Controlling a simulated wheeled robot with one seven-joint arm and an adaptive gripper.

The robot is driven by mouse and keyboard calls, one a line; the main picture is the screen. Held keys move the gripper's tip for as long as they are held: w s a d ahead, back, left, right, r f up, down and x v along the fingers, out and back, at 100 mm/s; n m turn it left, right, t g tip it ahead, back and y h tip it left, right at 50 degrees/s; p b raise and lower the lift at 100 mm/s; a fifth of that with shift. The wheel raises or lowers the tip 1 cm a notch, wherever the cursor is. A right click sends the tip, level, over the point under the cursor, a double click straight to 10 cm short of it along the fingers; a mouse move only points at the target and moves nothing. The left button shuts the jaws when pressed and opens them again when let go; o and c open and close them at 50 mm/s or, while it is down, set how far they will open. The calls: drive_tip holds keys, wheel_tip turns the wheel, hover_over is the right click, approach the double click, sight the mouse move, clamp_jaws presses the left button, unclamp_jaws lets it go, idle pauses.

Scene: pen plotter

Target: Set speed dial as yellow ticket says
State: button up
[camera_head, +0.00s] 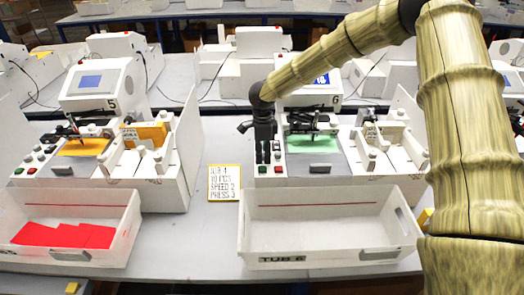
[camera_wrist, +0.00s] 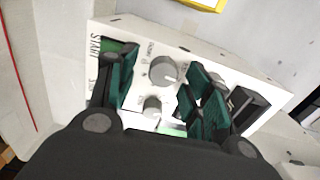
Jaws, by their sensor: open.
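The yellow-edged ticket (camera_head: 224,183) lies on the table between the two plotters; its print appears to include "SPEED 2" and "PRESS 3". A corner of this ticket shows at the top of the wrist view (camera_wrist: 205,3). My gripper (camera_head: 264,155) points down over the control panel at the left of plotter 6 (camera_head: 310,92). In the wrist view my gripper (camera_wrist: 163,88) is open, its green-padded fingers either side of two round grey dials. One dial (camera_wrist: 165,70) is farther up and the other dial (camera_wrist: 153,106) is lower. Their small labels are too blurred to tell which is speed.
A white tub marked "TUB 6" (camera_head: 283,261) stands in front of plotter 6. Plotter 5 (camera_head: 100,80) stands at left, with a tub of red sheets (camera_head: 65,235) before it. On the panel, a green START button (camera_wrist: 110,45) and a black switch (camera_wrist: 255,105) flank the dials.

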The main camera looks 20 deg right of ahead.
drive_tip(key=shift+w+f, duration=0.3)
drive_tip(key=shift+f, duration=0.1)
drive_tip(key=shift+s+r, duration=0.15)
drive_tip(key=c, duration=1)
drive_tip(key=shift+c, duration=0.2)
drive_tip(key=shift+m, duration=1.6)
